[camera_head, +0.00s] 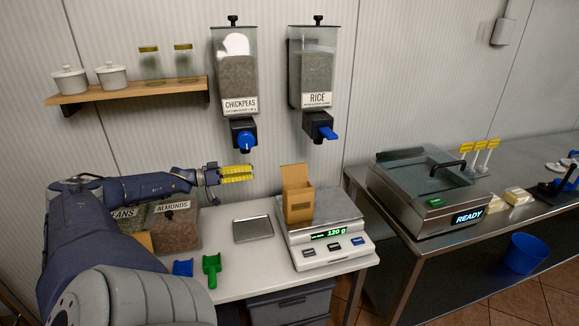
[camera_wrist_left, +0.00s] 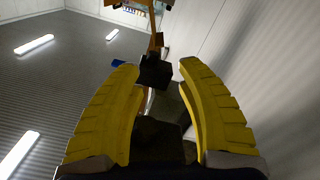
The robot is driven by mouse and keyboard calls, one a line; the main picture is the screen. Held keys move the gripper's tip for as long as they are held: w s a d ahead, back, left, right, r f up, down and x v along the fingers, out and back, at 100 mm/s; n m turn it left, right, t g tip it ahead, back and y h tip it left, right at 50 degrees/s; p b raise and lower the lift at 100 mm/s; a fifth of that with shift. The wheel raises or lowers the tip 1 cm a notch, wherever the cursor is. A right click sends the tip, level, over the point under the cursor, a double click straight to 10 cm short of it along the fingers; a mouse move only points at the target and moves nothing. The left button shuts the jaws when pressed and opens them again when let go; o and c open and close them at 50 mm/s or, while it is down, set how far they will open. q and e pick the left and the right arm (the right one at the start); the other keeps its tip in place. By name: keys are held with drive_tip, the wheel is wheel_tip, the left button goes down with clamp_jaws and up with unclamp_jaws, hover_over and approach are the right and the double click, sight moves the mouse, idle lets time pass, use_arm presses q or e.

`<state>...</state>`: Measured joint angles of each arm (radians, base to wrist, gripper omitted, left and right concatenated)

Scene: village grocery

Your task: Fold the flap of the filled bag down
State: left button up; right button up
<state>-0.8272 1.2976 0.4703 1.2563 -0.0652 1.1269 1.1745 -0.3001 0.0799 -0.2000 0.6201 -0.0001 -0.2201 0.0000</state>
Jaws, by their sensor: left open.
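The brown paper bag (camera_head: 298,202) stands upright on the pan of the scale (camera_head: 325,238). Its flap (camera_head: 294,174) stands up at the back of the bag's top. What is inside the bag cannot be seen. My left gripper (camera_head: 250,172) is to the left of the bag, near the height of its flap, below the chickpeas dispenser (camera_head: 238,85) and apart from the bag. Its yellow fingers are spread and empty in the left wrist view (camera_wrist_left: 159,70). The bag cannot be made out in the wrist view. My right gripper is not in view.
A rice dispenser (camera_head: 314,75) with a blue handle hangs above the scale. A small metal tray (camera_head: 253,228) lies left of the scale, with a green scoop (camera_head: 211,268) nearer the front. An almonds bin (camera_head: 176,229) stands below my left arm. A sealing machine (camera_head: 425,190) stands at right.

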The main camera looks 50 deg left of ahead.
sight(294, 173)
use_arm(q)
drive_tip(key=shift+x, duration=7.6)
drive_tip(key=shift+c, duration=0.4)
clamp_jaws()
